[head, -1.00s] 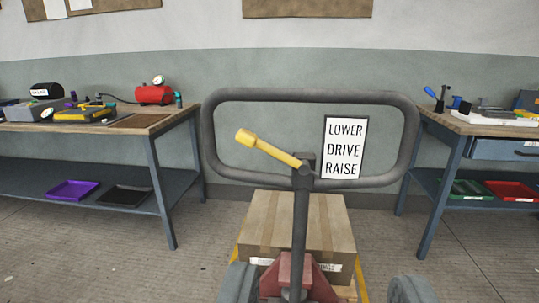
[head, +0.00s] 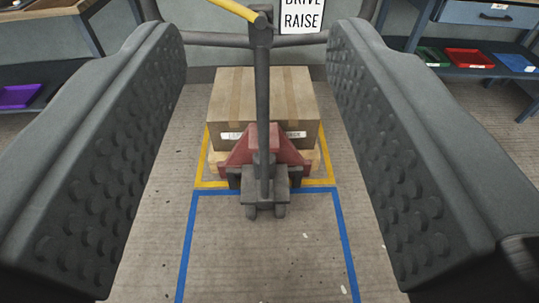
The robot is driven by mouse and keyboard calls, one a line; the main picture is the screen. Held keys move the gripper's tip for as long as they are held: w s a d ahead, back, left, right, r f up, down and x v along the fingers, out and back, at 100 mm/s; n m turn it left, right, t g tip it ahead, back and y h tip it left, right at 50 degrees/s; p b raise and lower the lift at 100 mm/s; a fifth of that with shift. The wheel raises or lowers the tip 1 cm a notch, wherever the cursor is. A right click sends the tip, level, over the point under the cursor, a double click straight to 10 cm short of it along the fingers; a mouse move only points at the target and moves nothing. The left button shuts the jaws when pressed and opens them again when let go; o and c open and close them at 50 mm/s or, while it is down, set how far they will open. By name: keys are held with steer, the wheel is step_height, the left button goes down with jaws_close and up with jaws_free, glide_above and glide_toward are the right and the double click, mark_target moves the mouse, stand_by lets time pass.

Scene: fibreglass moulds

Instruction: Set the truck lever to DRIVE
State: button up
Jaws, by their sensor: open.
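The pallet truck (head: 262,150) stands ahead, its dark upright shaft rising through the middle of the view. The yellow lever (head: 237,10) sits at the top of the shaft and slopes up to the left; its knob end is cut off by the top edge. The label plate (head: 301,18) right of the shaft shows DRIVE and RAISE; the top of the plate is out of view. My gripper (head: 258,45) is open, with its two studded dark fingers wide apart on either side of the shaft, and nothing is between the pads that I can see touching.
A cardboard box (head: 265,100) rests on a pallet on the truck's forks, inside a yellow floor outline. A blue floor outline (head: 188,245) lies in front. A bench (head: 490,75) with trays stands at right, another at left with a purple tray (head: 18,96).

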mark_target(225, 3)
stand_by(0.4)
steer(key=w+a+f+n, duration=0.4)
steer(key=w+a+n, duration=0.2)
steer(key=w, duration=0.5)
steer(key=w+a+f+n, duration=0.3)
steer(key=w+a+n, duration=0.3)
steer(key=w, duration=2.3)
steer(key=shift+d+f+t, duration=0.15)
steer(key=shift+d+t, duration=0.1)
steer(key=shift+t, duration=0.05)
jaws_close()
